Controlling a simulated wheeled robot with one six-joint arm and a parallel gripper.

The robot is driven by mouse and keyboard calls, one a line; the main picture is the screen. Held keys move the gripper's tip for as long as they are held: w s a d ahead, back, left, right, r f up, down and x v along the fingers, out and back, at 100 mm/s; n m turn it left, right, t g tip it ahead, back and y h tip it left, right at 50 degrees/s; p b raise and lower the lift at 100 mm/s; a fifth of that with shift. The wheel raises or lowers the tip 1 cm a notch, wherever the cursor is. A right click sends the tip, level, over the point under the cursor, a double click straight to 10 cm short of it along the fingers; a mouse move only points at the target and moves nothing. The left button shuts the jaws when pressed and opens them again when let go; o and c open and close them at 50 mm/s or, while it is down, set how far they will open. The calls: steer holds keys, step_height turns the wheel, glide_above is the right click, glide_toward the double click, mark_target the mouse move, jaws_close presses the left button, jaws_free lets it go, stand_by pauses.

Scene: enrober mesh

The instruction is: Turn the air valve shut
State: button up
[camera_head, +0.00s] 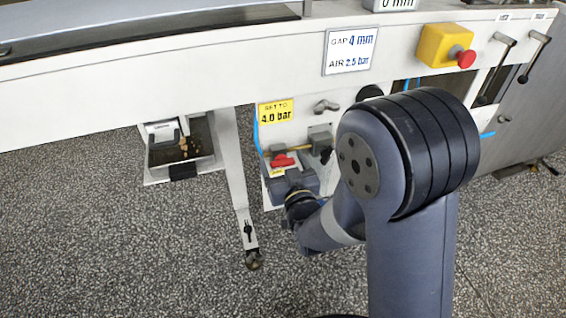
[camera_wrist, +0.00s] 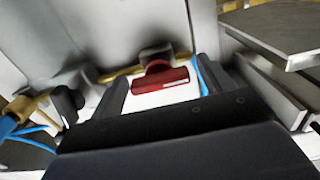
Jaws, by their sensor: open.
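The air valve's red handle (camera_head: 282,161) is on the lower panel, below the yellow "SET TO 4.0 bar" label (camera_head: 276,111). In the wrist view the red handle (camera_wrist: 160,78) lies roughly along the brass pipe (camera_wrist: 118,74), with a grey valve part behind it. My gripper (camera_head: 291,180) is just below the handle in the head view. In the wrist view my gripper (camera_wrist: 163,82) is open, with one dark finger on each side of the handle and nothing held. Whether a finger touches the handle cannot be told.
A yellow box with a red button (camera_head: 465,58) and two lever handles (camera_head: 538,52) are at upper right. A grey plate (camera_wrist: 275,32) juts out at right in the wrist view. A machine leg (camera_head: 236,170) and a tray with brown bits (camera_head: 182,165) are at left.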

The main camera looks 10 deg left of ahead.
steer(key=shift+c, duration=0.3)
steer(key=c, duration=0.9)
steer(key=shift+f+n+b, duration=0.15)
steer(key=shift+n+b, duration=0.75)
steer(key=shift+b, duration=0.1)
steer(key=shift+n+b, duration=0.3)
steer(key=shift+n, duration=0.4)
steer(key=o, duration=1)
steer(key=shift+c, duration=0.2)
steer(key=shift+s, duration=0.1)
steer(key=p+v, duration=0.1)
steer(key=v, duration=0.9)
steer(key=shift+s+d, duration=0.25)
